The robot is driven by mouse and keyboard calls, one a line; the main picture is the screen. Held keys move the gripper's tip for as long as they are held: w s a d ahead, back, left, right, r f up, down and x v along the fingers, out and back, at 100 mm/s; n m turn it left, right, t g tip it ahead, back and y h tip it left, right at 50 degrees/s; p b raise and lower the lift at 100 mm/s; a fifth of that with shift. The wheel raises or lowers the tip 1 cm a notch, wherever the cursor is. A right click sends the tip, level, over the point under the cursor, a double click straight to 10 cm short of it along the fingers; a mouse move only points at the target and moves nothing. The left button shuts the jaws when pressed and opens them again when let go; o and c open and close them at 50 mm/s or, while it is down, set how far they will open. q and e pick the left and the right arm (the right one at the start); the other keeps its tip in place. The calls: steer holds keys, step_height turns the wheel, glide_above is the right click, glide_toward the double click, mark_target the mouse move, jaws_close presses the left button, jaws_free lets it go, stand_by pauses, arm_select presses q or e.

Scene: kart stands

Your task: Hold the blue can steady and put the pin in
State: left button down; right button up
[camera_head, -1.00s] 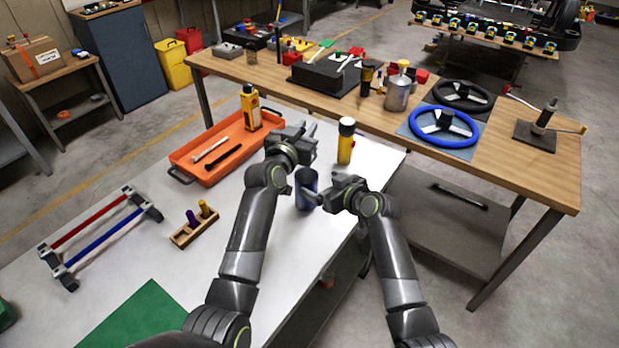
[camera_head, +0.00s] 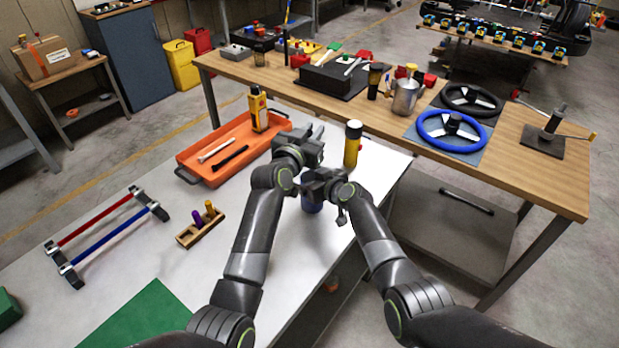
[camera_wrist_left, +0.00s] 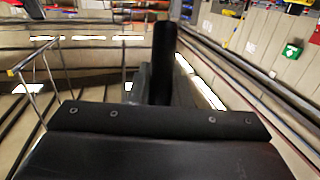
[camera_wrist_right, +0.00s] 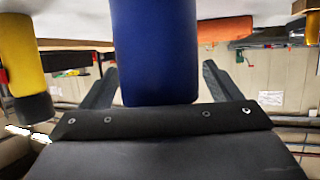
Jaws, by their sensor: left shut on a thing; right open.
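The blue can (camera_head: 312,205) stands on the white table, mostly hidden by my right gripper in the head view. In the right wrist view the blue can (camera_wrist_right: 155,50) is between the fingers of my right gripper (camera_head: 313,186), which is open with gaps beside the can. My left gripper (camera_head: 317,136) is raised beyond the can and shut on a dark, slim upright thing (camera_wrist_left: 163,65), likely the pin.
A yellow bottle with a dark cap (camera_head: 352,150) stands just right of my left gripper. Red and blue bars (camera_head: 105,235) and a green mat (camera_head: 140,318) are at left. The wooden bench (camera_head: 500,165) is behind.

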steer(key=shift+w+a+f, duration=0.1)
steer(key=shift+w, duration=0.1)
steer(key=c, duration=1)
arm_select(q)
steer(key=c, duration=1.3)
jaws_free()
arm_select(e)
steer(key=shift+c, duration=0.4)
arm_select(q)
steer(key=shift+o, duration=0.2)
steer(key=shift+r, duration=0.1)
step_height(320, 180, up, 10)
